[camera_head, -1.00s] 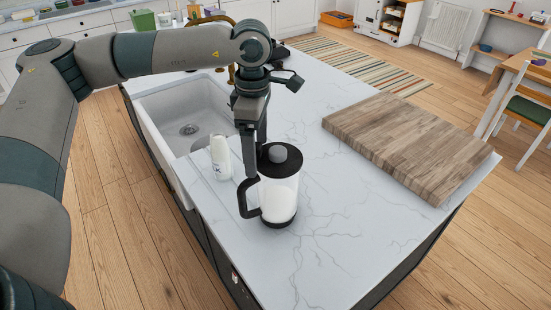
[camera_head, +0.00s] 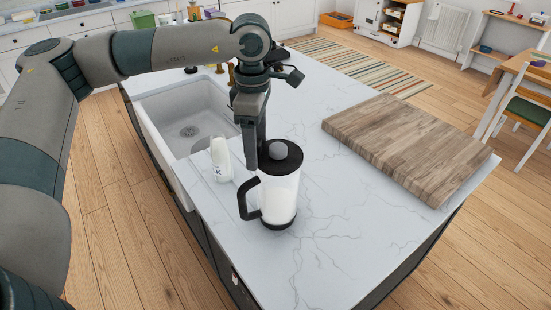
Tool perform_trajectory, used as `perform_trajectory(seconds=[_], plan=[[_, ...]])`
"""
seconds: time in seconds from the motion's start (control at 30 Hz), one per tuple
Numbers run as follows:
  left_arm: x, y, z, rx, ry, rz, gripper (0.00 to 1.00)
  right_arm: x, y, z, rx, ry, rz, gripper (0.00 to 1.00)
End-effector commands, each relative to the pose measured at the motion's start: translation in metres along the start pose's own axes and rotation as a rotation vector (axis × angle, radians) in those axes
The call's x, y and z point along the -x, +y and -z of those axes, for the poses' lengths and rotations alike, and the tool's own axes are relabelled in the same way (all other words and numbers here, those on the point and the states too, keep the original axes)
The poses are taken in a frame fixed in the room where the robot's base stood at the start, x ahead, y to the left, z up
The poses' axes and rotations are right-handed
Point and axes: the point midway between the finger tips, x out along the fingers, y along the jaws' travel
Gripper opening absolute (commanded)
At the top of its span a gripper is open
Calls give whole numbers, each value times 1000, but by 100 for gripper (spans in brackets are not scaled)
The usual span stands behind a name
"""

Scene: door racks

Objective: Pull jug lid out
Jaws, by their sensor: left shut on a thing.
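My left gripper (camera_head: 252,164) points down at the left side of the lid, beside the knob and above the handle. It is shut on the lid, though the exact contact is hard to see. My right gripper is out of view.
A white bottle (camera_head: 221,160) stands left of the jug, near the sink (camera_head: 188,108). A thick wooden board (camera_head: 410,143) lies on the right of the counter (camera_head: 335,220). The counter in front of the board is clear. The counter's front edge is close below the jug.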

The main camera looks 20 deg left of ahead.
Motion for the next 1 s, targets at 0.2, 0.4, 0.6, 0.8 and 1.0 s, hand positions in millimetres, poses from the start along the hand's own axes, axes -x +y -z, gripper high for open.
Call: perform_trajectory(seconds=[0.2,0.4,0.6,0.8,1.0], plan=[[10,0,0,0,0,0,43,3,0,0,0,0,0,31],[18,0,0,0,-1,0,43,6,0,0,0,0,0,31],[26,0,0,0,0,0,43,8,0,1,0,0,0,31],[30,0,0,0,0,0,43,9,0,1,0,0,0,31],[30,0,0,0,0,0,43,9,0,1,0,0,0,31]])
